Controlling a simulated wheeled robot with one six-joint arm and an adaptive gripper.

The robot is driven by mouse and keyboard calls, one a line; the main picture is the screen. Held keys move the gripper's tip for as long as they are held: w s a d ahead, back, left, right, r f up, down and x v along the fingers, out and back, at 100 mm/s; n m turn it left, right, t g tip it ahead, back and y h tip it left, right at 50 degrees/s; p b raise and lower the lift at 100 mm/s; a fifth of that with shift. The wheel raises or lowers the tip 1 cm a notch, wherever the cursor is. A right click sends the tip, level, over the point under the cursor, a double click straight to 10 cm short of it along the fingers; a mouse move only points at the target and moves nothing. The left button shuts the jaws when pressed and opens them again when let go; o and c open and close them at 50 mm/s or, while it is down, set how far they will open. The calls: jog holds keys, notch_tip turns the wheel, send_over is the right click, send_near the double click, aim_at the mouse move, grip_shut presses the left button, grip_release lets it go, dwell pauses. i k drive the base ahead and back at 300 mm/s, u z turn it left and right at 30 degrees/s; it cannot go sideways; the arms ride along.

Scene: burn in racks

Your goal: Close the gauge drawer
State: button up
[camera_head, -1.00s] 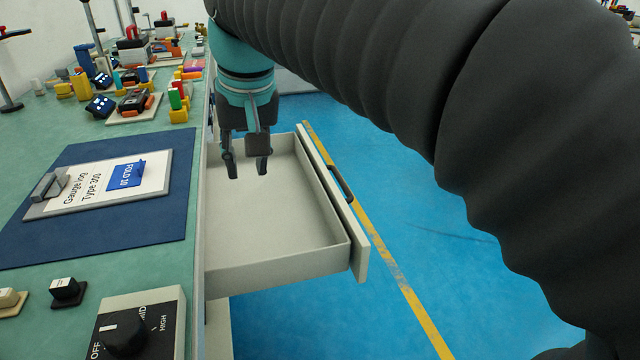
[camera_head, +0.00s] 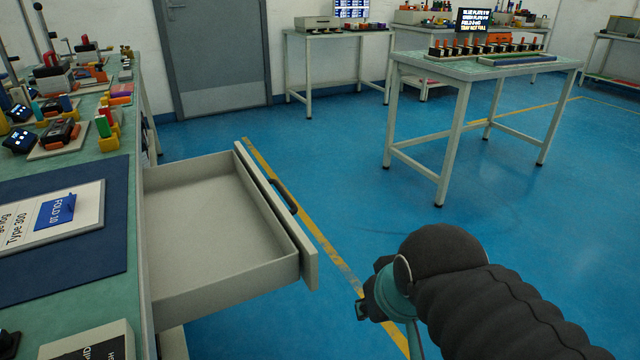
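The gauge drawer (camera_head: 225,282) is a pale grey, empty drawer pulled far out from under the green bench at the left. Its front panel (camera_head: 307,262) faces right and carries a dark bar handle (camera_head: 284,195). My arm, in a dark ribbed sleeve with a teal wrist, is at the lower right, beyond the drawer front and apart from it in the picture.
The green bench (camera_head: 133,205) holds a blue mat (camera_head: 110,262), a clipboard and several small tools. A free-standing table (camera_head: 425,63) with a rack stands at the back right. Blue floor (camera_head: 350,190) with a yellow line is clear right of the drawer.

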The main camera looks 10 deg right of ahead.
aim_at(219, 237)
jog(key=z, duration=1.2)
jog(key=i, duration=1.2)
jog(key=u, duration=2.8)
jog(key=k, duration=0.5)
jog(key=z, duration=1.3)
jog(key=i, duration=0.4)
jog(key=u, duration=1.45)
